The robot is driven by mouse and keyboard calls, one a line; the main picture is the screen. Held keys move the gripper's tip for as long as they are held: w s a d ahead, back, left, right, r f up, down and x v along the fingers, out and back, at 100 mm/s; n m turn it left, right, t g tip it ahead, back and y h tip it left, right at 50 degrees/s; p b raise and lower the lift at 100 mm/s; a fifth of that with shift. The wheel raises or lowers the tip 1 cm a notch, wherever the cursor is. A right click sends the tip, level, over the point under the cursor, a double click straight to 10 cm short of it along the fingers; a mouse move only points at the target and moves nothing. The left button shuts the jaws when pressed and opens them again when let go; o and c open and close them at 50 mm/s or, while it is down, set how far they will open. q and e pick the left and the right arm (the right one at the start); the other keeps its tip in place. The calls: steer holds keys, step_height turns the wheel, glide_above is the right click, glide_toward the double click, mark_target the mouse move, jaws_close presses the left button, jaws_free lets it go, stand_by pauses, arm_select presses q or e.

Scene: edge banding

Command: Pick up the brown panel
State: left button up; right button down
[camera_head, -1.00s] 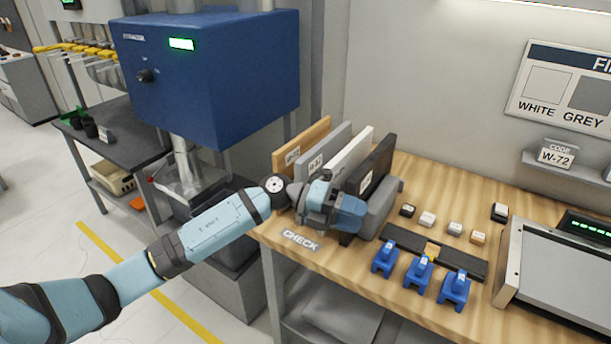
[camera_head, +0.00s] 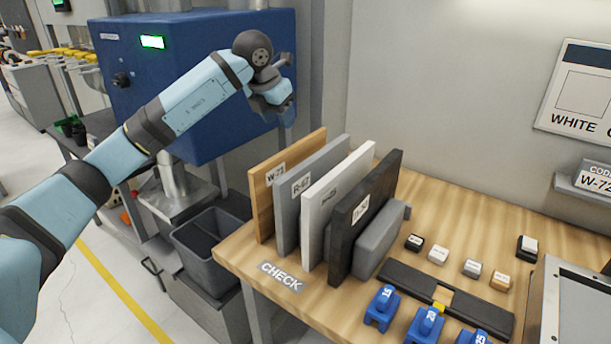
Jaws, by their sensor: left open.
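The brown wood-coloured panel (camera_head: 262,208) stands upright at the left end of a row of panels on the wooden bench, with a white label near its top. The grey panel beside it hides much of its face. My left gripper (camera_head: 279,108) is in the air in front of the blue machine, above the brown panel and apart from it. It is open and holds nothing that I can see. My right gripper is not in view.
The grey panel (camera_head: 288,215), white panel (camera_head: 318,215) and black panel (camera_head: 350,235) stand close to its right. A blue machine (camera_head: 200,60) rises behind on the left. Blue holders (camera_head: 381,308) and small blocks (camera_head: 438,254) lie on the bench (camera_head: 460,215).

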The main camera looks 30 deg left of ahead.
mark_target(292, 147)
arm_select(q)
steer(key=shift+w+f, duration=0.15)
steer(key=shift+w, duration=0.2)
steer(key=x, duration=0.4)
steer(key=shift+s+f, duration=0.1)
steer(key=shift+s, duration=0.15)
steer(key=x, duration=0.3)
steer(key=shift+w+f, duration=0.4)
steer(key=shift+f, duration=0.15)
steer(key=shift+w+f+p, duration=0.15)
steer(key=shift+f+p, duration=0.15)
steer(key=shift+p, duration=0.05)
steer(key=x, duration=0.4)
steer(key=shift+w+a, duration=0.1)
steer(key=shift+w, duration=0.1)
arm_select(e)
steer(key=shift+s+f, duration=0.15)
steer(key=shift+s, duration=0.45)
arm_select(q)
jaws_close()
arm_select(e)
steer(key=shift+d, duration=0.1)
